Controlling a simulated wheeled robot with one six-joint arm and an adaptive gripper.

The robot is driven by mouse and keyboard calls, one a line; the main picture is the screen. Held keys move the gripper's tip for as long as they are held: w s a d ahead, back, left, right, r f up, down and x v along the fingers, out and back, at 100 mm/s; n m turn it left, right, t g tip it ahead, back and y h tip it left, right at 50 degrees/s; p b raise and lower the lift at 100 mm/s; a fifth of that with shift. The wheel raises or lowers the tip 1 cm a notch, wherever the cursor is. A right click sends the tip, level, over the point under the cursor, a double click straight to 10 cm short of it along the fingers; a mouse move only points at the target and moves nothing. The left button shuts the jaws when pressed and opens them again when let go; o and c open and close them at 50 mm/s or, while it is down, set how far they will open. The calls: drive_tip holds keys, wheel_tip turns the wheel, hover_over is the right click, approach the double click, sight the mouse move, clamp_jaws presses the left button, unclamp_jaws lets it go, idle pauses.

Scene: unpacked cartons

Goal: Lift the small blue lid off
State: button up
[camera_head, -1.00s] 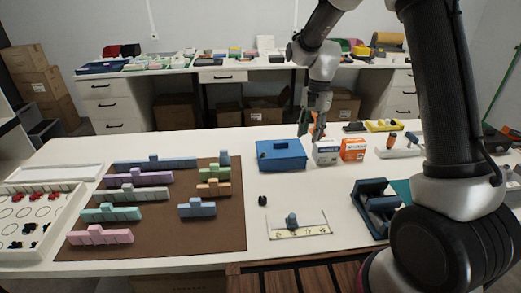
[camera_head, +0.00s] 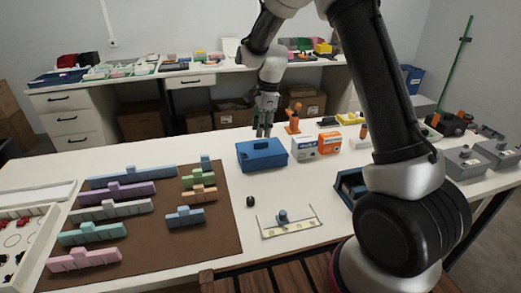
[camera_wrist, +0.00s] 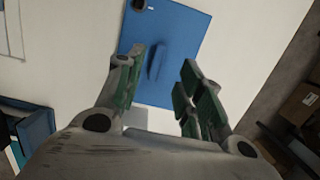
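The blue lid (camera_head: 262,148) sits flat on a low blue box (camera_head: 266,164) near the back of the white table. In the wrist view the lid (camera_wrist: 190,30) is a blue rectangle with a raised handle (camera_wrist: 158,62) on it. My gripper (camera_head: 264,135) points down over the lid in the head view. In the wrist view my gripper (camera_wrist: 162,72) is open, with green-padded fingers apart on either side of the handle and nothing between them. Whether the fingertips touch the lid cannot be told.
A brown mat (camera_head: 150,240) with several coloured block pieces lies left. A small black object (camera_head: 250,201) and a shallow tray (camera_head: 290,232) lie in front.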

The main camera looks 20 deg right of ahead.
sight(261, 142)
wheel_tip(261, 142, down, 5)
drive_tip(key=shift+s+a+f, duration=0.1)
drive_tip(key=shift+s, duration=0.05)
clamp_jaws()
